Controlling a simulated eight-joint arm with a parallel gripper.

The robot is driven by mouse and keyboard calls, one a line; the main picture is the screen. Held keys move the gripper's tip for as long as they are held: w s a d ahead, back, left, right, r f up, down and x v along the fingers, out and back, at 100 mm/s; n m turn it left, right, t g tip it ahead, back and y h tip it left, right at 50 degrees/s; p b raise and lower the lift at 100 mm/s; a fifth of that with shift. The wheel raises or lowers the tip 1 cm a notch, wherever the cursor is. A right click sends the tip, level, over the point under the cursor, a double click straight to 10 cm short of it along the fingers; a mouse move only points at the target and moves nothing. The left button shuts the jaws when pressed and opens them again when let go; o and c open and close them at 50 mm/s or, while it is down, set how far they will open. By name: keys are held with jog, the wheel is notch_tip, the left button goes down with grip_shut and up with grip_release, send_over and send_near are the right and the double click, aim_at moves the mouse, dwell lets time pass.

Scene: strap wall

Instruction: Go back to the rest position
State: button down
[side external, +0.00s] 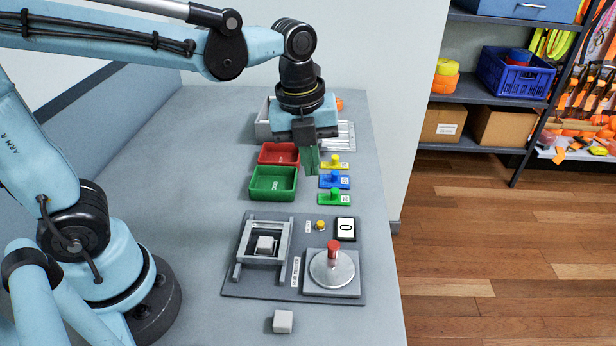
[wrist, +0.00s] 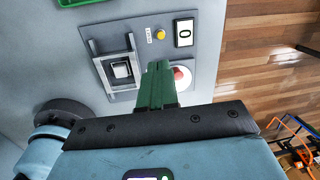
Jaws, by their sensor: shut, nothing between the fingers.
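My gripper (side external: 311,163) has green fingers that are shut and empty. In the side view it hangs above the far part of the table, to the right of the red tray (side external: 279,154) and green tray (side external: 273,183). In the wrist view the shut green fingers (wrist: 158,68) point toward the grey panel (wrist: 112,60) and cover part of it. My arm reaches across from the left at the top of the side view.
A panel holds a metal frame (side external: 242,253) around a grey block, a red-topped knob (side external: 333,250), a yellow button (side external: 321,225) and a display (side external: 345,229) reading 0. Yellow, blue (side external: 335,181) and green knobbed plates stand nearby. A loose grey block (side external: 283,321) lies in front.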

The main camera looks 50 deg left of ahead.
jog(key=s+a+n+t, duration=0.2)
jog(key=a+n+t, duration=0.1)
jog(key=n, duration=1)
jog(key=s+a+n+t, duration=0.2)
jog(key=a+n, duration=0.1)
jog(key=n, duration=1)
jog(key=shift+f+t, duration=0.35)
jog(key=shift+t, duration=0.05)
jog(key=shift+s+a, duration=0.1)
